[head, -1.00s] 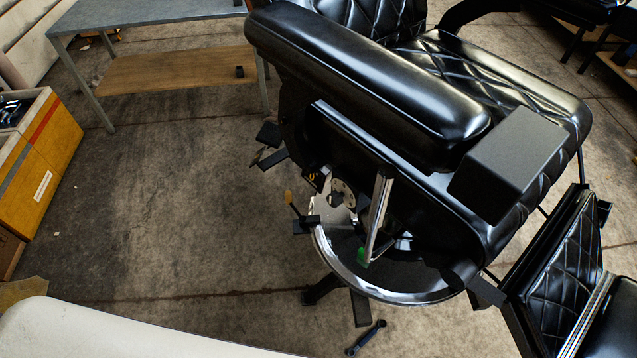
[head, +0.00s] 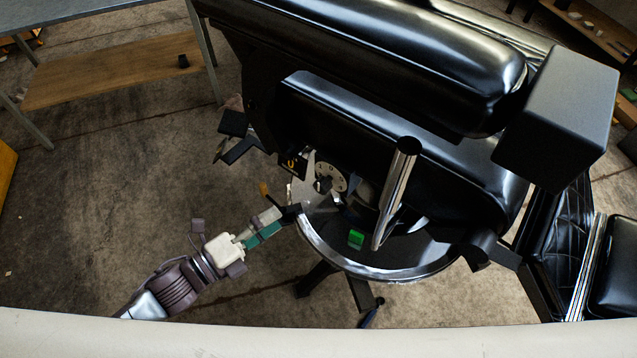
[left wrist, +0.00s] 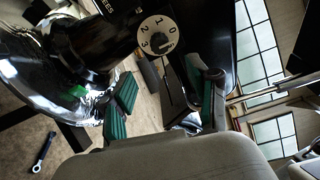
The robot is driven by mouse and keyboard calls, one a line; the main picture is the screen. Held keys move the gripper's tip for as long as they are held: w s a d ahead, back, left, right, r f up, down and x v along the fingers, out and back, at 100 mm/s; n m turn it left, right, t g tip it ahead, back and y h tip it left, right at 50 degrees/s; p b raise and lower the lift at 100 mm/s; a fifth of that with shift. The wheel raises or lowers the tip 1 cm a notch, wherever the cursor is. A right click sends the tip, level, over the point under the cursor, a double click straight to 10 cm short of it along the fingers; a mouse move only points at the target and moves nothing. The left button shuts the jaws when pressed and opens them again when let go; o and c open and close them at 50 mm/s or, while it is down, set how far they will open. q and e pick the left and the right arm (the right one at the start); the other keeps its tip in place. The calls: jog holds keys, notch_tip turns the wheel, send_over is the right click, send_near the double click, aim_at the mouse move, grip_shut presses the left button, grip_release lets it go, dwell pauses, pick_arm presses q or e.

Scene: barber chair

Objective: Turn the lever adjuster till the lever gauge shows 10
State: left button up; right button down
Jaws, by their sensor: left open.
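A round pale dial with numbers (head: 330,178) sits low on the barber chair's side; in the left wrist view this dial (left wrist: 157,35) reads 0, 1, 2 and 3 around a dark centre. A small black display with a yellow digit, apparently 0 (head: 291,163), is left of it and may be the lever gauge. A small lever with an orange tip (head: 264,189) stands beside a black bar (head: 291,213). I cannot tell which part is the lever adjuster. My left gripper (head: 266,224) is open near the bar's left end; its green-padded fingers (left wrist: 162,95) are apart and empty. My right gripper is not in view.
A chrome lever (head: 397,195) rises right of the dial, with a green block (head: 356,239) below. The chrome base rim (head: 350,265) curves under them. The black armrest (head: 430,70) overhangs the area. A table (head: 120,78) stands at upper left; floor left of the chair is clear.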

aim_at(318, 190)
pick_arm(q)
jog(key=p+x, duration=0.1)
jog(key=x, duration=1.2)
jog(key=shift+w+d+f, duration=0.1)
jog(key=shift+d, duration=0.05)
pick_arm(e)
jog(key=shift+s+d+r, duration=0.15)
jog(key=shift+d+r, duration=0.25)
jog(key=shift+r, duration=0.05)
pick_arm(q)
grip_shut()
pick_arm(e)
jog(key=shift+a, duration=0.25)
pick_arm(q)
jog(key=shift+n, duration=0.4)
